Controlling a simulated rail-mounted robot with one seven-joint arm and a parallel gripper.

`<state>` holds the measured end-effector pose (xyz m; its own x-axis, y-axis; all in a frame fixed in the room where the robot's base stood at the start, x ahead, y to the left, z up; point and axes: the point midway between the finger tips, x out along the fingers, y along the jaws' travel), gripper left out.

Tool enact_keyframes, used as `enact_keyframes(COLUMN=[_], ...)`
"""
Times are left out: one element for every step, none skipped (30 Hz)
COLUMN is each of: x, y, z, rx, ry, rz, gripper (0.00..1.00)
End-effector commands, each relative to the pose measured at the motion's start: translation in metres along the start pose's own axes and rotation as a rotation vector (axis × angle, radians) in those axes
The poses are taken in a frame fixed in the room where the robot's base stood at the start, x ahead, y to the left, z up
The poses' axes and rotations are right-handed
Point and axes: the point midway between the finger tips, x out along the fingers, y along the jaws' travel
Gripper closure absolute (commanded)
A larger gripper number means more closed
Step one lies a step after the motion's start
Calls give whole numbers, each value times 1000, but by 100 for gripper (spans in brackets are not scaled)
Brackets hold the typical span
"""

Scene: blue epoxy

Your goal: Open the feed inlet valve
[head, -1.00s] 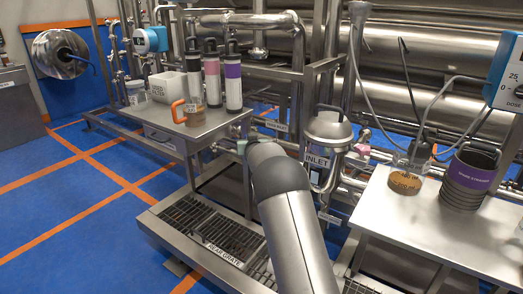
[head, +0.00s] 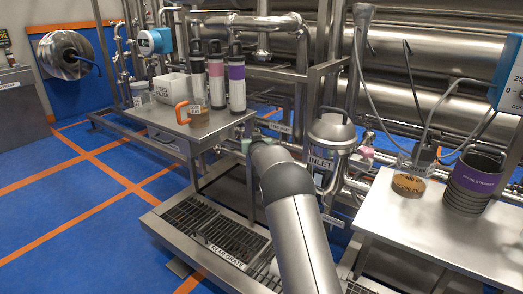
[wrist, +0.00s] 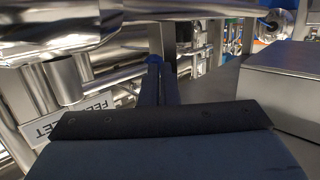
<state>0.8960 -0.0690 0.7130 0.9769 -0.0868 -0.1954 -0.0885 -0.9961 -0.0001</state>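In the wrist view a label with FEED and part of INLET (wrist: 72,128) appears upside down at the left, beside steel pipes. The valve's handle cannot be clearly made out in either view. My gripper (wrist: 155,62) shows in the wrist view with its dark blue fingers side by side and together, nothing seen between them. It points toward the pipes and frame.
A steel table (head: 150,112) at left bears a white bin, an orange-handled jug and several bottles. A steel table (head: 400,225) at right holds a jar of brown material and a dark ribbed container (head: 474,182). Floor grates (head: 205,225) lie below; blue floor is open at left.

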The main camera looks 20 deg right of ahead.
Motion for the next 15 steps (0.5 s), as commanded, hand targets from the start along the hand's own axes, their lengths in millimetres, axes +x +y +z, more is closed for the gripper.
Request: enact_keyframes(x=[0, 0, 0, -1, -2, -4, -6, -9, -14, -18, -22, -29, -36, -41, -49], y=[-2, -2, -2, -3, -4, -6, -8, -9, -12, -15, -18, -22, -27, -33, -39], z=[0, 0, 0, 0, 0, 1, 2, 2, 3, 3, 3, 3, -3, -7, -7], rx=[0, 0, 0, 0, 0, -1, -1, 0, 1, 1, 0, 2, 2, 1, 1], ry=[1, 1, 2, 2, 2, 2, 2, 3, 3, 3, 3, 4, 1, 1, 0], rz=[-2, -2, -2, -2, -2, -2, -2, -1, 1, 2, 4, 6, 6, 5, 6], gripper=[100, 100, 100, 100, 100, 100, 100, 100, 100, 100, 100, 100, 100, 100, 100])
